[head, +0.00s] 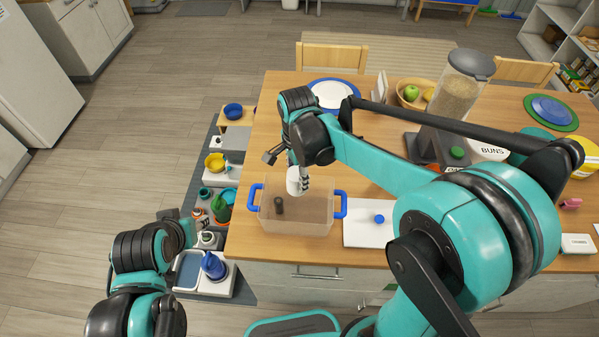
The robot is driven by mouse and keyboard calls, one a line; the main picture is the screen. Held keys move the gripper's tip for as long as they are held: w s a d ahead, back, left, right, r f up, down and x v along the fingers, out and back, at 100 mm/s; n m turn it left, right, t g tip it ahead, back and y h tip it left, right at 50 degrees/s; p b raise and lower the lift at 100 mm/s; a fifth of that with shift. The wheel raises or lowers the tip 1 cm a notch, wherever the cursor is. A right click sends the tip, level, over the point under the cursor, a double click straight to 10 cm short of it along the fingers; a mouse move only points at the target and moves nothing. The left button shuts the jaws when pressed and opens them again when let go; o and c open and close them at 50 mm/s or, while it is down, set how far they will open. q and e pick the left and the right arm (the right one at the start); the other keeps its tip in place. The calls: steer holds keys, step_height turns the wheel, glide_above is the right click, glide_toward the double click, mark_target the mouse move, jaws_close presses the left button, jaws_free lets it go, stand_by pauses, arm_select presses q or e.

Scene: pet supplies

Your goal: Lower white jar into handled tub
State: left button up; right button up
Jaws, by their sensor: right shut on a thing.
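The handled tub (312,214) is a clear box with blue handles near the front left edge of the wooden table. A small dark cylinder (279,205) is inside it. My right gripper (300,178) is shut on the white jar (293,181), which is held over the tub's back part. The jar is partly hidden by the gripper, and I cannot tell whether its bottom is below the rim. My left arm is at the lower left, away from the table; its gripper (178,230) is small and partly hidden, and its fingers are unclear.
A white board with a blue knob (379,219) lies right of the tub. Behind are a blue-rimmed plate (331,93), a fruit bowl (411,97) and a tall grain container (461,86). Low shelves with pet items (216,163) stand left of the table.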

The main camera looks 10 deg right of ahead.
steer(key=shift+f, duration=0.1)
stand_by(0.5)
step_height(320, 180, down, 10)
steer(key=b, duration=0.8)
stand_by(0.8)
steer(key=shift+f+b, duration=1.95)
steer(key=shift+f, duration=0.65)
stand_by(1.2)
steer(key=o, duration=1.3)
step_height(320, 180, up, 12)
